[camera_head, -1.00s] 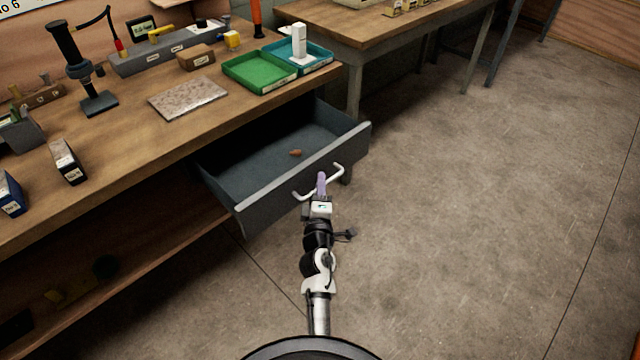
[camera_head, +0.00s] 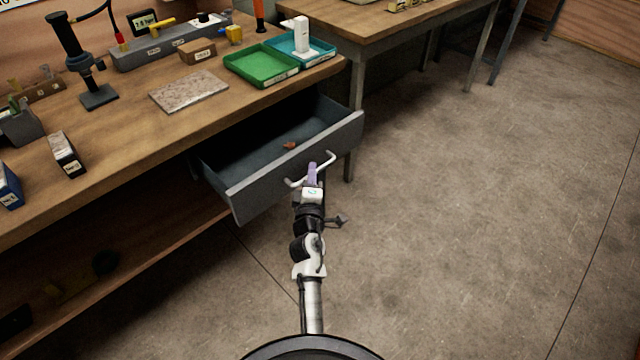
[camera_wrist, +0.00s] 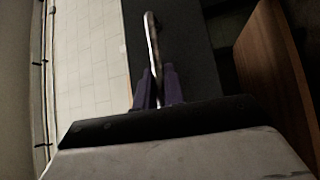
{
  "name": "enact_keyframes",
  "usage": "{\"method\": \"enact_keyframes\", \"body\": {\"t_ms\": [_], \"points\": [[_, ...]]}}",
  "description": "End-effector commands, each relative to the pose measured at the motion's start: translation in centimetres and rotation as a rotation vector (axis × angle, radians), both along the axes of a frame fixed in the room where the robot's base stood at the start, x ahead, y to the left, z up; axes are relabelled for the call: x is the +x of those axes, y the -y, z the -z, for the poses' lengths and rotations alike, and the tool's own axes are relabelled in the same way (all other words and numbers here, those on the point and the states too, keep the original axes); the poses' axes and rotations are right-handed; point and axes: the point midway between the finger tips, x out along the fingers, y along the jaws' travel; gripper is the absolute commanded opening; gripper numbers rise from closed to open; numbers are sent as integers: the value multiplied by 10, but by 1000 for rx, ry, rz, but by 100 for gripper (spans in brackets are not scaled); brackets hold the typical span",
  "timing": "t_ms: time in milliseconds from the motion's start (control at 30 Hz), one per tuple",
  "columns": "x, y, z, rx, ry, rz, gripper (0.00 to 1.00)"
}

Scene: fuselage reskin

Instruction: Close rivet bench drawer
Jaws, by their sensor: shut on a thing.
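The grey drawer (camera_head: 290,170) of the wooden rivet bench (camera_head: 130,130) stands partly open under the bench top. A small brown object (camera_head: 290,145) lies on the drawer floor. A pale bar handle (camera_head: 326,161) is on the drawer front. My gripper (camera_head: 312,172) is shut on the handle near its middle. In the wrist view the handle (camera_wrist: 152,45) runs up from between the two purple fingers (camera_wrist: 158,85). The fingers hide the part of the handle that they hold.
A green tray (camera_head: 240,63) and a teal tray (camera_head: 325,52) sit on the bench top above the drawer. A second table (camera_head: 400,22) stands behind, to the right. The concrete floor (camera_head: 480,200) to the right is clear.

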Motion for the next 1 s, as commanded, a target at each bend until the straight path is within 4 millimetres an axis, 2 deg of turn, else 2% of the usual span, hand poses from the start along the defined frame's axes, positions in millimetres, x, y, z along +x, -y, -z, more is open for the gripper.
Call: {"method": "enact_keyframes", "body": {"t_ms": [400, 600, 800, 1000], "points": [[88, -72, 6, 1, 7, -1, 0], [125, -103, 5, 0, 6, 0, 0], [151, -124, 3, 0, 5, 1, 0], [165, -136, 1, 1, 3, 1, 0]]}}
